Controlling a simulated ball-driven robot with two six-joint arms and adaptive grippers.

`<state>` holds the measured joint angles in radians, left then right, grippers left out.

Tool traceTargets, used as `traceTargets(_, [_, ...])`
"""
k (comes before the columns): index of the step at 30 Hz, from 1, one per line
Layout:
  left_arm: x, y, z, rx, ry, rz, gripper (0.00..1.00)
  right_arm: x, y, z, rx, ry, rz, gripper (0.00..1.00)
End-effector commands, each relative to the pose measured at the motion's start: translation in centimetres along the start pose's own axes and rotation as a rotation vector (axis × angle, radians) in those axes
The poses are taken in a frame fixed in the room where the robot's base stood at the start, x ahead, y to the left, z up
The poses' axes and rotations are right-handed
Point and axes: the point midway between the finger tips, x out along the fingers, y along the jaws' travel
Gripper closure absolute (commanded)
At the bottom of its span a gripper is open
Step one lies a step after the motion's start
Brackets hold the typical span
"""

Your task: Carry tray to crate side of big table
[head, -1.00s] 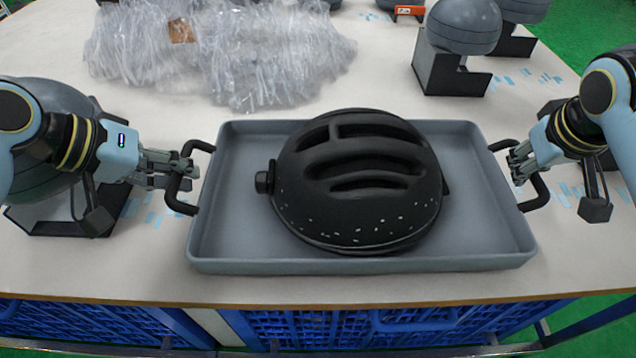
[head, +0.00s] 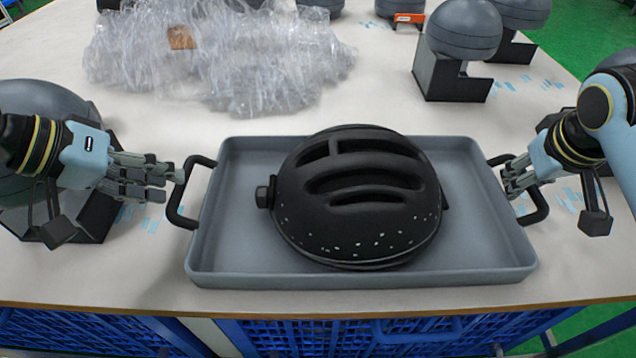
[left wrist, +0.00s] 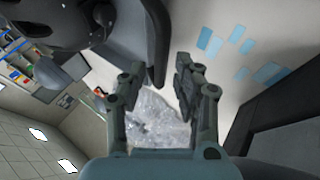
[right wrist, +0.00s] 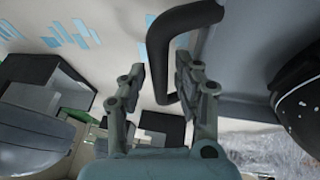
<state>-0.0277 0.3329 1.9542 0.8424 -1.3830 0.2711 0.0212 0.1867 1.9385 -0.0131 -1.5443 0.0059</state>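The grey tray (head: 230,270) lies near the front edge of the big table, holding a black helmet (head: 357,200). Its left black handle (head: 172,203) is just right of my left gripper (head: 172,177), whose fingers are open and hold nothing. In the left wrist view the left gripper's fingers (left wrist: 160,82) stand apart, with the dark handle (left wrist: 157,50) just beyond the gap. My right gripper (head: 512,180) is at the right handle (head: 535,205). In the right wrist view its fingers (right wrist: 163,82) are apart, with the handle (right wrist: 158,50) between them.
Clear plastic bags (head: 225,65) lie behind the tray. A grey ball on a black stand (head: 450,80) stands at the back right, and another grey ball (head: 40,100) is behind my left arm. Blue crates (head: 290,335) show below the table's front edge.

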Motion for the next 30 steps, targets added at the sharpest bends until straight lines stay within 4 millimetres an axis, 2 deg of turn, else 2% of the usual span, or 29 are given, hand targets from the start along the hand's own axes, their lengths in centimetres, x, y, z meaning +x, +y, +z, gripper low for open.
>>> traceTargets(3, [-3.1, -0.2, 0.0, 0.007, -0.001, -0.009, 0.69, 0.0, 0.0, 0.0, 0.000, 0.000, 0.000, 0.68])
traceTargets(9, [-6.5, -0.2, 0.0, 0.005, 0.000, -0.007, 0.69, 0.0, 0.0, 0.0, 0.000, 0.000, 0.000, 0.68])
traceTargets(18, [-8.2, -0.1, 0.1, 0.000, -0.002, -0.002, 0.69, -0.5, 0.0, 0.0, 0.000, 0.001, 0.000, 0.68])
traceTargets(23, [-8.3, 0.0, 0.0, 0.000, -0.001, -0.001, 0.69, -3.0, 0.0, -0.1, 0.000, 0.005, 0.000, 0.68])
traceTargets(30, [-8.2, 0.0, 0.0, 0.000, -0.001, -0.002, 0.69, -8.4, 0.0, -0.1, 0.000, 0.004, -0.001, 0.68])
